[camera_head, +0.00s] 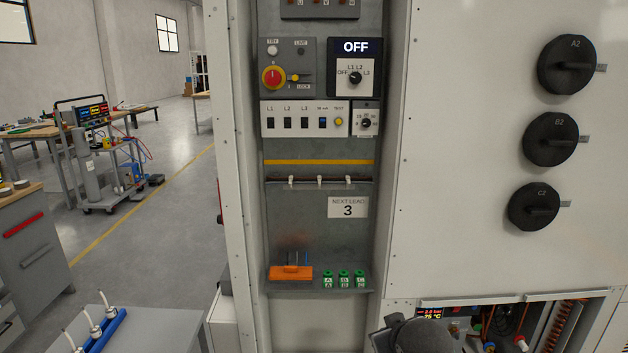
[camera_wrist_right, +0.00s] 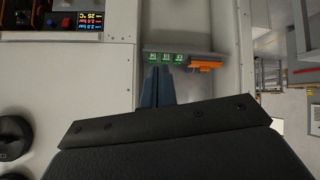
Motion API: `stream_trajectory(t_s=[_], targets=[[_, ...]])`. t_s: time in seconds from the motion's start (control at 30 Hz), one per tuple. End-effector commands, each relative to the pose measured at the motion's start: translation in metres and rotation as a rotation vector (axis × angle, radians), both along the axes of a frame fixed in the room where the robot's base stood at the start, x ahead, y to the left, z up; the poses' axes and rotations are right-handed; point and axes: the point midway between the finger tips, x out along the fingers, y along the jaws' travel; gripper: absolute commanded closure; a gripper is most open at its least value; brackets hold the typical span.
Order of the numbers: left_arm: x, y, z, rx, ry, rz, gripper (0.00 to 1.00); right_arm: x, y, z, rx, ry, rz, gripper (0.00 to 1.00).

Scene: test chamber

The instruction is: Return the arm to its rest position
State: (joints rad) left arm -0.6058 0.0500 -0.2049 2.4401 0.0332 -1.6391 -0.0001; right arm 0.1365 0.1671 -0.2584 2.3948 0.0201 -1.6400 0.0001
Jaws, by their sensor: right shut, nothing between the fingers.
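My right gripper (camera_wrist_right: 160,72) shows in the right wrist view as two dark blue-grey fingers side by side, shut with nothing between them. Its tips point toward the small shelf with the green tagged pieces, and I cannot tell how far off they are. In the head view, a dark rounded part at the bottom edge, right of the panel column, looks like part of my right arm; its fingers are hidden there. My left arm and gripper are not in view.
A grey shelf (camera_head: 320,292) in the cabinet recess holds an orange block (camera_head: 291,273) and green lettered pieces (camera_head: 344,279). Black rotary knobs (camera_head: 567,65) stick out of the right cabinet face. An open bay (camera_head: 510,327) with pipes lies below. A grey table (camera_head: 130,335) stands lower left.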

Motion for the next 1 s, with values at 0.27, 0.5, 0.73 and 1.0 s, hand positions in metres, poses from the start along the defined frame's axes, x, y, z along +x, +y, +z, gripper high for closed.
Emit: stream_trajectory(t_s=[0.27,0.5,0.73,1.0], targets=[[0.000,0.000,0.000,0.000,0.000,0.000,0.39,-0.068,0.004,-0.081,0.059,0.162,-0.008,1.00],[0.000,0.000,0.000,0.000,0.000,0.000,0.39,-0.132,0.006,-0.145,0.090,0.310,-0.031,1.00],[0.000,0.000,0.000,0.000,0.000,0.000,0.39,-0.201,0.009,-0.205,0.114,0.464,-0.052,1.00],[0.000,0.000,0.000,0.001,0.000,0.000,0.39,-0.285,0.015,-0.255,0.127,0.628,-0.067,1.00]])
